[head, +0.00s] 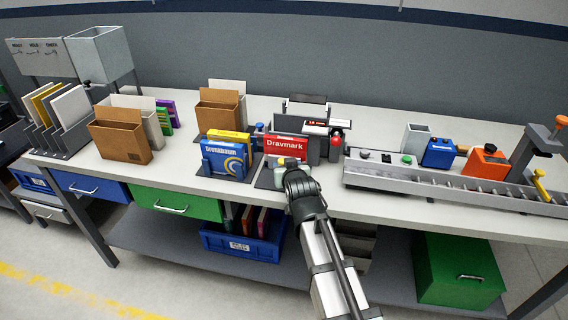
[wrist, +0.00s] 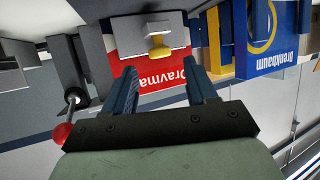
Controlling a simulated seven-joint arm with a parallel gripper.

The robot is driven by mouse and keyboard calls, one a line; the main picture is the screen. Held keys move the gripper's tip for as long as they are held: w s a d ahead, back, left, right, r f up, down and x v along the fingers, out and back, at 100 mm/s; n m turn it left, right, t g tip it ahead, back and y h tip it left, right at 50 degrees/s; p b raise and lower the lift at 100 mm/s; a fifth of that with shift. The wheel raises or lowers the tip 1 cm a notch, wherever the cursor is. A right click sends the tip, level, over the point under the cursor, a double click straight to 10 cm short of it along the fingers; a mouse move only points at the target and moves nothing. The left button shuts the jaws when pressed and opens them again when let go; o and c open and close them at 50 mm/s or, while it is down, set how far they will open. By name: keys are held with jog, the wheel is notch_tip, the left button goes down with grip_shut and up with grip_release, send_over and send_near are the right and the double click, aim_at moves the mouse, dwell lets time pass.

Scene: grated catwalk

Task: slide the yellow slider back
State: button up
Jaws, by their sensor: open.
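The yellow slider (wrist: 159,47) shows in the wrist view as a small rounded knob on a light grey block, in front of the red Dravmark box (wrist: 150,70). In the head view a small yellow spot, which seems to be the same knob (head: 281,161), shows just beyond my gripper (head: 290,167). In the wrist view my gripper (wrist: 163,86) is open and empty, its two blue fingers apart. The knob lies ahead of the fingertips, roughly in line with the gap between them, and looks clear of both. The slider's track is mostly hidden in the head view.
A blue Drenkbaum box (head: 224,158) stands left of my gripper. A red-knobbed lever (wrist: 63,132) is at the left in the wrist view.

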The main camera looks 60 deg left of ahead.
jog(key=x, duration=0.4)
jog(key=shift+a+f, duration=0.1)
jog(key=shift+a, duration=0.05)
jog(key=shift+c, duration=0.5)
